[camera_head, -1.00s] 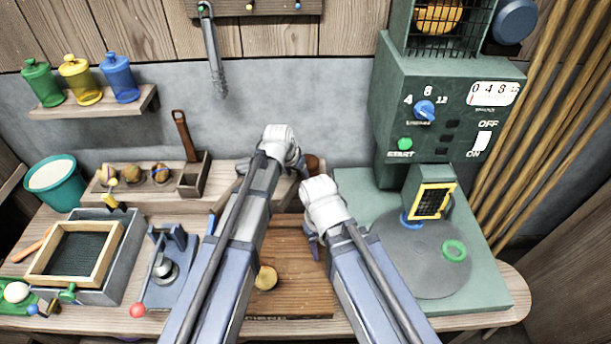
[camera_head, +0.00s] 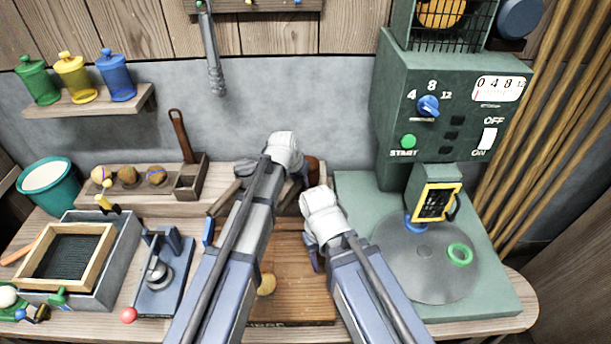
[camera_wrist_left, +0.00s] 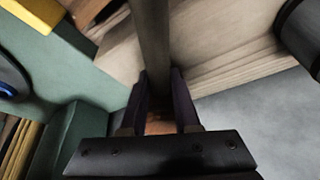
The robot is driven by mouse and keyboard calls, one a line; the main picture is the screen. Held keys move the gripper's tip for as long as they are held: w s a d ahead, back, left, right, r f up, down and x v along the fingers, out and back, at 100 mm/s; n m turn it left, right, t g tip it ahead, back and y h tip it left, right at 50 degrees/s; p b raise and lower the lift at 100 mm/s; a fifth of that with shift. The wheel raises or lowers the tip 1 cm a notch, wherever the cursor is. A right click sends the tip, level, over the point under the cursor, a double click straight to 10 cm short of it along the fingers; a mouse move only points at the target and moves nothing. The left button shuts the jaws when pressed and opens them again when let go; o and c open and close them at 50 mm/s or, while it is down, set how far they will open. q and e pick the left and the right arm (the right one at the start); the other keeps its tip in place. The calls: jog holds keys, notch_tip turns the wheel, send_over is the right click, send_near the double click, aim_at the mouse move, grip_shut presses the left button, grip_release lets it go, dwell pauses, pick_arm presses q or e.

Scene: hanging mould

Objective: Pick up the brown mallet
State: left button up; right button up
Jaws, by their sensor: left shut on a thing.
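My left gripper (camera_head: 298,179) is over the back of the bench, its fingers partly hidden behind its wrist in the head view. In the left wrist view the gripper (camera_wrist_left: 160,105) is shut on a grey-brown bar (camera_wrist_left: 150,45), which looks like the handle of the brown mallet. In the head view a brown rounded piece (camera_head: 314,171), which may be the mallet's head, shows just right of the left wrist. A grey-brown bar (camera_head: 224,199) slants out to the left of the arm. My right gripper (camera_head: 314,254) hangs above the wooden board; its jaw opening is not clear.
A wooden board (camera_head: 300,290) with a round tan piece (camera_head: 267,285) lies below the arms. A green machine (camera_head: 440,130) with a round plate stands at right. A lever press (camera_head: 160,275), a framed tray (camera_head: 125,250) and a teal bucket (camera_head: 50,205) are at left.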

pick_arm(q)
grip_shut()
jog(key=shift+r, duration=0.1)
pick_arm(e)
jog(key=shift+r, duration=0.1)
pick_arm(q)
notch_tip(320, 180, up, 10)
jog(key=p, duration=1)
pick_arm(e)
notch_tip(320, 180, up, 10)
